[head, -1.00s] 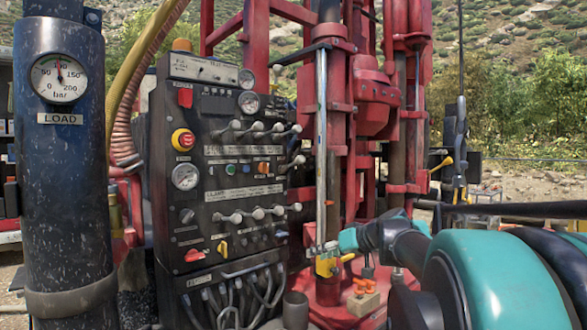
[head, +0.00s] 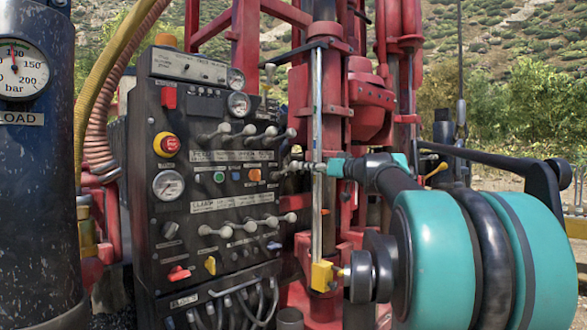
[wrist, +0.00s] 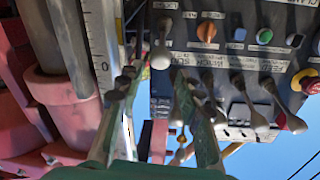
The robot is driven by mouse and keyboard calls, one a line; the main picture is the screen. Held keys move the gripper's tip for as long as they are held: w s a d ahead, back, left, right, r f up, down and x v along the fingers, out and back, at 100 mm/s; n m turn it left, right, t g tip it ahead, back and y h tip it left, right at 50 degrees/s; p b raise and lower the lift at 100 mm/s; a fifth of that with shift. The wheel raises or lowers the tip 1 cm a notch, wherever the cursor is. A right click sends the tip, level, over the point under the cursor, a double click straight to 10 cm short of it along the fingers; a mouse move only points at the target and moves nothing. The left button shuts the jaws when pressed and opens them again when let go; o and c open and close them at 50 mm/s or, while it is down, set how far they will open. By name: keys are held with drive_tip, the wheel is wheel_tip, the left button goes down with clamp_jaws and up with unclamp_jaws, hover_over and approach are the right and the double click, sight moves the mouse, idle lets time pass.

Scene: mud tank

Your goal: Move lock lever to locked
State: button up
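The black control panel (head: 205,190) carries several levers with pale knobs. I cannot read a label that marks the lock lever. The lever nearest my gripper (head: 318,167) sticks out from the panel's right edge in the head view, partly hidden by the gripper. In the wrist view a pale-knobbed lever (wrist: 162,55) hangs just beyond and between the fingertips. My gripper (wrist: 157,88) is open, its two dark green fingers apart with a gap between them. I see no clear contact with the lever.
A pale vertical rail (head: 317,120) with a yellow block (head: 322,275) at its foot stands beside the panel. Red rig columns (head: 372,95) rise behind. A row of pale-knobbed levers (wrist: 238,105) lies right of the fingers in the wrist view. A pressure gauge (head: 15,70) is at far left.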

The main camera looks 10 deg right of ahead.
sight(297, 167)
drive_tip(key=x, duration=0.9)
drive_tip(key=shift+w, duration=0.1)
clamp_jaws()
